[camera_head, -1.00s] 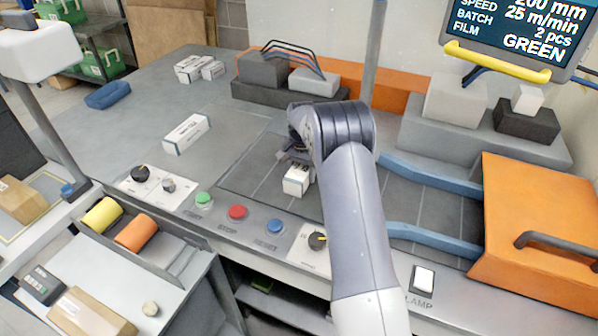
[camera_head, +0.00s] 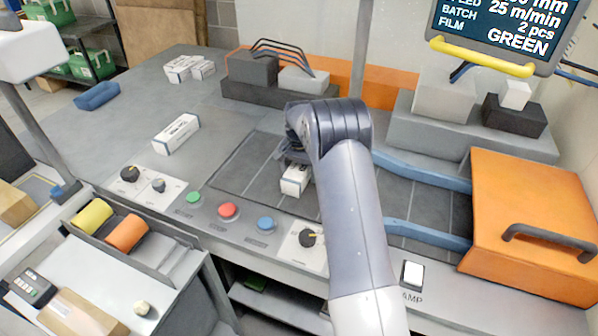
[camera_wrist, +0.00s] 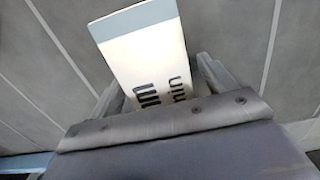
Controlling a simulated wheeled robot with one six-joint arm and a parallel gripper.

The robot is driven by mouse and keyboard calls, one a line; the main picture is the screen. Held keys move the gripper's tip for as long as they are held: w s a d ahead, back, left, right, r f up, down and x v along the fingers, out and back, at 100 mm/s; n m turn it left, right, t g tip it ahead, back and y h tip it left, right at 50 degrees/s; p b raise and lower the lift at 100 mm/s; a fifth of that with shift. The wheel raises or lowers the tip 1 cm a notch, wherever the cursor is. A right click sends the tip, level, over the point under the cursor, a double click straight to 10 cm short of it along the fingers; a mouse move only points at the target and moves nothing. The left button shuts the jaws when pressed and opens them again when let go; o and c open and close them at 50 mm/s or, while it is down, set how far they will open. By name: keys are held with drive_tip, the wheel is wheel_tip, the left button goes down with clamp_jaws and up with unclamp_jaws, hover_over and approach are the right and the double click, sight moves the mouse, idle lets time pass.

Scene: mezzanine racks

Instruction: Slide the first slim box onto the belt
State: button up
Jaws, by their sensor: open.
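A slim white box with dark print (camera_head: 294,180) lies on the dark belt (camera_head: 236,165), near its front edge, partly hidden by my arm. In the wrist view, the box (camera_wrist: 145,55) sticks out beyond my gripper (camera_wrist: 158,88). One finger stands on each side of the box, and the jaws are open. Whether a finger touches it I cannot tell. In the head view, my gripper (camera_head: 293,157) is at the far end of the box, mostly hidden behind my wrist. A second slim white box (camera_head: 176,133) lies on the grey table, left of the belt.
Several small white boxes (camera_head: 188,68) lie at the back left, near a blue object (camera_head: 97,96). Blue guide rails (camera_head: 430,172) run to an orange hood (camera_head: 528,225) at the right. Buttons and knobs (camera_head: 228,211) line the front edge. Grey blocks (camera_head: 290,95) stand behind the belt.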

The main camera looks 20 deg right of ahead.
sight(299, 167)
wheel_tip(299, 167, up, 11)
drive_tip(key=shift+f+b, duration=0.1)
drive_tip(key=shift+b, duration=0.55)
drive_tip(key=shift+f, duration=0.1)
wheel_tip(299, 167, down, 11)
drive_tip(key=shift+r+p, duration=0.15)
drive_tip(key=shift+p, duration=0.5)
drive_tip(key=shift+w+r, duration=0.1)
